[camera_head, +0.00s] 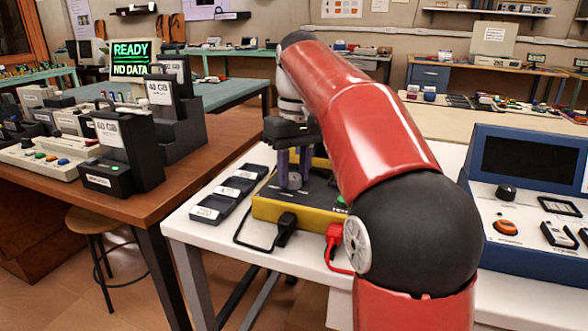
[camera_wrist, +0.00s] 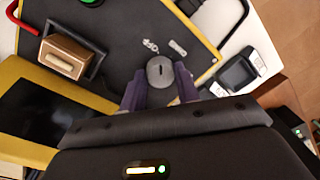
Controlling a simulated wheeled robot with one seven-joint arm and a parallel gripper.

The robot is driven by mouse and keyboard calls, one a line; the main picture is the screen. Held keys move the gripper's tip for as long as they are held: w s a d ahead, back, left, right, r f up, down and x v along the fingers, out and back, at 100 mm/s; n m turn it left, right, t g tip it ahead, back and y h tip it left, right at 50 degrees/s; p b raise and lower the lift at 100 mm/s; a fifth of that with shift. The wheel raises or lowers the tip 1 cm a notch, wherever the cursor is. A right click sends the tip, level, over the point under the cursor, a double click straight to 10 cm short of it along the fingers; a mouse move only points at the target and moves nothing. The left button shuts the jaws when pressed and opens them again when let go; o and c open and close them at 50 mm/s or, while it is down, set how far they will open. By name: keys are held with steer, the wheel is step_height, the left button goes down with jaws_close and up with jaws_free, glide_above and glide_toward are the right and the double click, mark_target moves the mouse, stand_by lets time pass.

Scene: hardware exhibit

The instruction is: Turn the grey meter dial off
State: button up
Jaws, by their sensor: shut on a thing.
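The grey meter dial (camera_wrist: 160,70) is a round knob with a small dark mark on its top, set on the dark face of a yellow-edged meter (camera_wrist: 117,55). In the head view the dial (camera_head: 294,180) shows low between my fingers, and the yellow meter (camera_head: 312,222) sits on the white table. My gripper (camera_wrist: 160,88) points down at the meter, its two purple fingers shut on the dial. In the head view my gripper (camera_head: 292,172) is partly hidden by its own wrist.
A black plug (camera_head: 285,228) and a red plug (camera_head: 335,236) with cables stand at the meter's front. A blue console (camera_head: 528,190) stands to the right.

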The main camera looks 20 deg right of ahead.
steer(key=shift+r+n, duration=0.1)
steer(key=shift+n, duration=0.3)
steer(key=o, duration=1)
steer(key=shift+c, duration=0.2)
